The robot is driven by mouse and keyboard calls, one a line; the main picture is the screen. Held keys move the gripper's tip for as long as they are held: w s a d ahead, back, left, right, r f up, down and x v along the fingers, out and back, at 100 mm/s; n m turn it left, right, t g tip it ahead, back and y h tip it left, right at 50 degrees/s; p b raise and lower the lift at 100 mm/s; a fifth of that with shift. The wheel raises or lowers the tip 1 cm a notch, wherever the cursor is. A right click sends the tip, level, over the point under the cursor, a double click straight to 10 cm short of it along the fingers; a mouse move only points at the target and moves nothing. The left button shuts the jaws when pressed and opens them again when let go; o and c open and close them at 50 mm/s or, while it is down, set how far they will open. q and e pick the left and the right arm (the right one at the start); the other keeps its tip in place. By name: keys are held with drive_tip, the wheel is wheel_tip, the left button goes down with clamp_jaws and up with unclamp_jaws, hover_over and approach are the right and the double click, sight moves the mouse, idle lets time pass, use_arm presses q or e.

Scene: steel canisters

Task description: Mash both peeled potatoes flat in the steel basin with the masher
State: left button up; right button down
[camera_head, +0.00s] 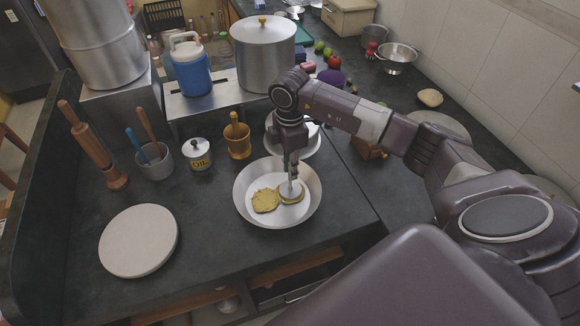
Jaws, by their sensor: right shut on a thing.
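The steel basin (245,183) stands near the front edge of the dark counter. One peeled potato (264,201) lies in it as a flat, ragged yellow patch on the left. The other potato (292,200) lies just to its right and looks low and round, partly covered by the masher. My right gripper (290,154) is over the basin, pointing down, shut on the masher (293,185). The masher is upright, its lower end at the right potato; whether it presses on it is hard to tell. My left gripper is out of view.
A round pale board (139,240) lies front left. A large pot (263,60) and blue jug (190,68) stand farther back.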

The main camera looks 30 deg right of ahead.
drive_tip(key=shift+r, duration=0.35)
wheel_tip(320, 180, up, 7)
drive_tip(key=p, duration=0.5)
drive_tip(key=shift+a, duration=0.1)
idle(0.6)
